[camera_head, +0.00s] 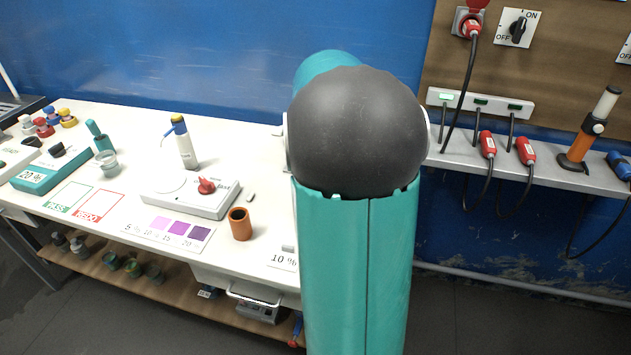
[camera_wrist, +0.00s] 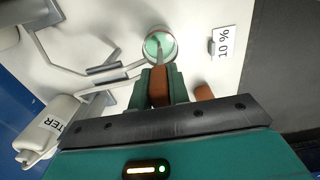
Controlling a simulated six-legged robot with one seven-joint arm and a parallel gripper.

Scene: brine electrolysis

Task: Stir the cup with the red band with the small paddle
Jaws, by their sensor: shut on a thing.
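My gripper (camera_wrist: 161,75) shows in the wrist view, its two green fingers shut on the brown handle of the small paddle (camera_wrist: 160,92). The paddle's thin grey shaft points away from the fingers and reaches over or into a round clear cup (camera_wrist: 151,57). The cup holds green liquid and shows a reddish edge, which looks like the red band. I cannot tell how deep the paddle's end sits. In the head view my own arm covers the gripper, paddle and this cup.
A "10 %" card (camera_wrist: 224,42) lies beside the cup. A brown pot (camera_head: 241,225) stands near the white table's front edge. A white device with a red knob (camera_head: 206,187) and a bottle (camera_head: 184,146) stand left.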

